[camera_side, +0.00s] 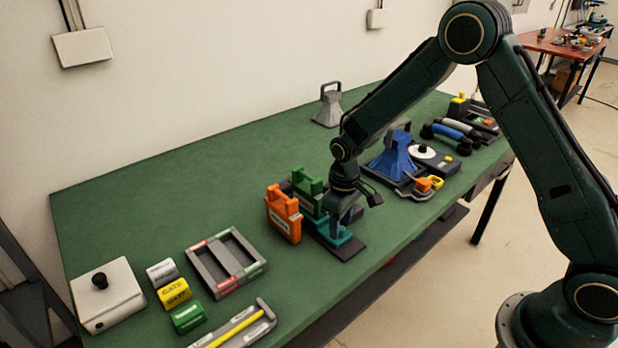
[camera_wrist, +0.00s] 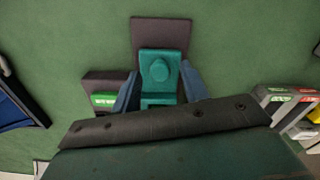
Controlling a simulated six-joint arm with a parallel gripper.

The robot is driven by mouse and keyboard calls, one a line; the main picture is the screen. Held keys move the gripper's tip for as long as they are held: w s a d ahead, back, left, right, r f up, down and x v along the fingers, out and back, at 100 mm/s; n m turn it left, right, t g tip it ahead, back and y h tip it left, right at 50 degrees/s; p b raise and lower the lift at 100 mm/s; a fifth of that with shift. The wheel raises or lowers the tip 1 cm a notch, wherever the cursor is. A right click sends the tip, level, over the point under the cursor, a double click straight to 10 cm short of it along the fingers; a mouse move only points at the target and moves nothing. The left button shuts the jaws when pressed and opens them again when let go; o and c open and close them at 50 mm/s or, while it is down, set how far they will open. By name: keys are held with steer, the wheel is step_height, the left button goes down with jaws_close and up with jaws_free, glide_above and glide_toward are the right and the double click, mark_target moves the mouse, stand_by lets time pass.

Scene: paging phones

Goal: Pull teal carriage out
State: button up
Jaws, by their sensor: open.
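The teal carriage (camera_wrist: 160,68) has a raised round knob and sits on a dark base plate (camera_wrist: 161,32) in the wrist view. In the side view the teal carriage (camera_side: 347,243) shows low under my gripper (camera_side: 343,222), partly hidden by it. My gripper's two blue fingers (camera_wrist: 159,88) stand one on each side of the carriage in the wrist view. They are open, with the teal body between them; whether either finger touches it I cannot tell.
A green block (camera_side: 305,190) and an orange block (camera_side: 283,213) stand close left of my gripper. A blue pyramid-shaped piece (camera_side: 393,158) stands to the right. A grey tray (camera_side: 226,262) lies front left. The green table (camera_side: 130,195) is clear at the back left.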

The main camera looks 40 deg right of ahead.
jaws_close()
steer(key=shift+s, duration=2.75)
jaws_free()
steer(key=shift+r, duration=0.15)
